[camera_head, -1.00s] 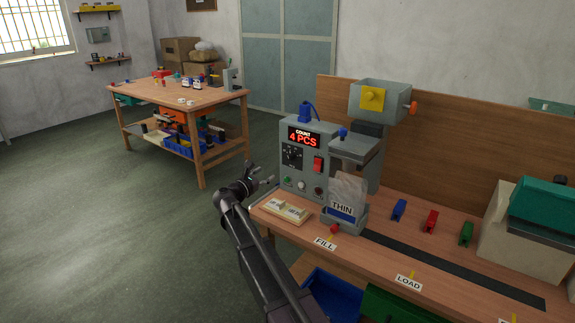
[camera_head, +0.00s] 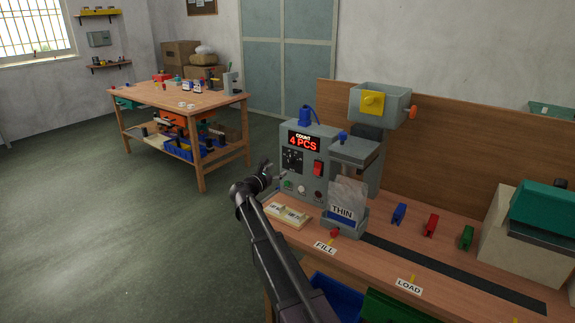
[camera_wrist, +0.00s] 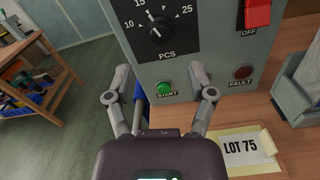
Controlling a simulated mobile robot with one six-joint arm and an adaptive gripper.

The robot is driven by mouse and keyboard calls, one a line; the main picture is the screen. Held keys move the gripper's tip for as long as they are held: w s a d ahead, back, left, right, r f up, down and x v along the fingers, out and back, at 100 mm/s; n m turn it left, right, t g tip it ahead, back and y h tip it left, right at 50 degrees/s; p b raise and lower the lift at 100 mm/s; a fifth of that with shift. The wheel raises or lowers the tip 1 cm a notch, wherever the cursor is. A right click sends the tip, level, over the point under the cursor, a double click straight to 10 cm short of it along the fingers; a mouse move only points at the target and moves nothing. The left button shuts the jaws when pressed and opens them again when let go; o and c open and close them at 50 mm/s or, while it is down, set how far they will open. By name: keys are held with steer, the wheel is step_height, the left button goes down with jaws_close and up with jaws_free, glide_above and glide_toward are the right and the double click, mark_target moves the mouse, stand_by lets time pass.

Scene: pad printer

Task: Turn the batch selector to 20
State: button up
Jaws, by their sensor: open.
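The batch selector (camera_wrist: 159,27) is a round black knob on the grey control panel, marked PCS below. In the wrist view its scale shows 10, 15 and 25; its white mark points up and slightly left, and I cannot read the exact setting. In the head view the selector (camera_head: 291,160) is small, below a red display (camera_head: 304,142) reading COUNT 4 PCS. My gripper (camera_wrist: 161,82) is open and empty, its fingers apart below the knob, on either side of the green START button (camera_wrist: 164,88). My gripper also shows in the head view (camera_head: 273,173), in front of the panel.
A red OFF switch (camera_wrist: 257,14) and FAULT lamp (camera_wrist: 243,72) sit right of the knob. A LOT 75 card (camera_wrist: 247,149) lies on the bench below. A bag marked THIN (camera_head: 348,192) stands right of the panel. Open floor is at left.

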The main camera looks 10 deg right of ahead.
mark_target(289, 163)
steer(key=shift+x, duration=3.45)
jaws_close()
